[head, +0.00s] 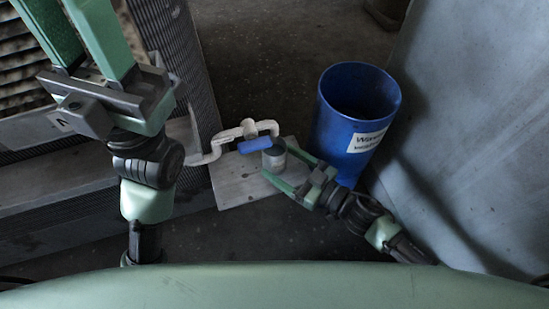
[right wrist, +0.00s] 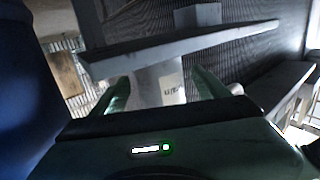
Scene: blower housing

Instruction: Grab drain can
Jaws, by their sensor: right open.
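My left gripper (head: 76,28) is open and empty at the upper left, away from the can.
A tall blue bin (head: 335,120) with a white label stands just right of the can, close to my right gripper. A pale panel (head: 460,130) rises at the right. A mesh-sided housing (head: 185,60) stands at the left.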

